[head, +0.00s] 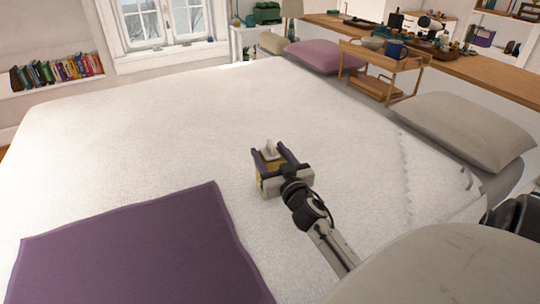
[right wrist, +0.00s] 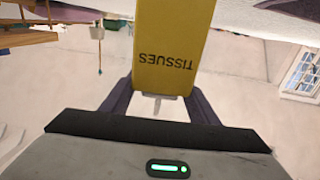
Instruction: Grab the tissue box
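The yellow tissue box (head: 270,166) is over the white bed, right of the purple blanket, with a white tissue sticking out of its top. My right gripper (head: 275,162) reaches it, with one dark finger on each side of the box. In the right wrist view the box (right wrist: 172,45) appears upside down, with the word TISSUES on its face. The fingers of the right gripper (right wrist: 160,98) lie against both its sides there. Whether its bottom touches the bed is hidden. My left gripper is not in view.
The white bed (head: 130,130) is broad and mostly clear. A purple blanket (head: 140,250) lies at the front left. A grey pillow (head: 462,128), a purple pillow (head: 325,55) and a wooden tray stand (head: 378,88) with a blue mug (head: 396,50) line the right side.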

